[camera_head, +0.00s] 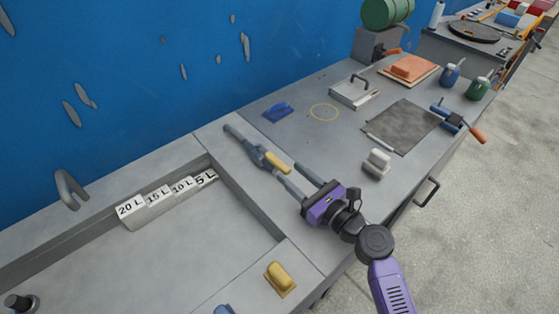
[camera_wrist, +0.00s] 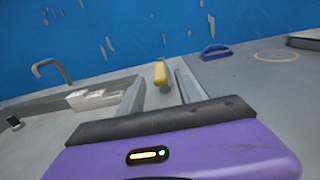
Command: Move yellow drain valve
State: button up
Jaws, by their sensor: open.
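The yellow drain valve (camera_head: 277,162) shows as a yellow lever on a grey pipe-like body (camera_head: 248,148) lying along the divider beside the sunken basin. My gripper (camera_head: 287,170) is open, with its two grey fingers pointing at the yellow lever. Nothing is held. I cannot tell whether a finger touches the lever or how far it reaches between them.
Litre labels (camera_head: 167,194) line the basin's back wall. A yellow-handled block (camera_head: 280,278) sits on the near ledge. On the bench to the right are a blue-handled float (camera_head: 278,112), a pale block (camera_head: 376,164) and a dark mat (camera_head: 404,125). A hook (camera_head: 70,188) stands at left.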

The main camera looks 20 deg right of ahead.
aim_at(267, 152)
jog(key=x, duration=0.6)
grip_shut()
dwell(1.4)
